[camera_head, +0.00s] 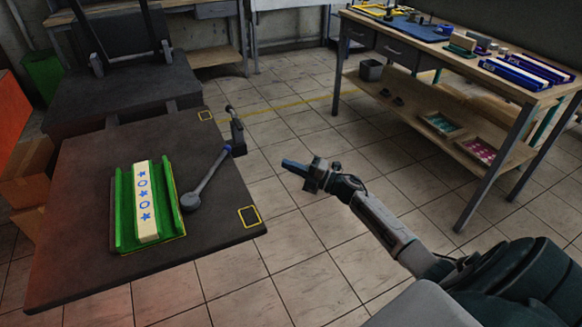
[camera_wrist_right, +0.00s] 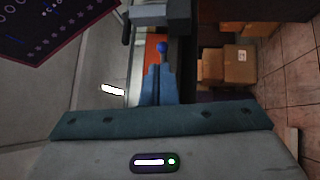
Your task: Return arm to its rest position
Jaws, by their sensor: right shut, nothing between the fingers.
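My right gripper (camera_head: 286,164) is shut and empty. It hangs over the tiled floor, to the right of the dark table (camera_head: 80,215) and apart from it. My right arm (camera_head: 385,222) reaches in from the lower right. In the right wrist view the blue fingers (camera_wrist_right: 160,84) are together. A blue ball (camera_wrist_right: 162,48) shows just beyond their tips. My left gripper is not in view.
On the dark table lie a green holder (camera_head: 118,210) with a white strip (camera_head: 145,200) printed with blue stars and rings, and a grey round-headed tool (camera_head: 206,181). A workbench (camera_head: 455,62) stands at right. Boxes (camera_head: 28,172) stand at left. Floor between is clear.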

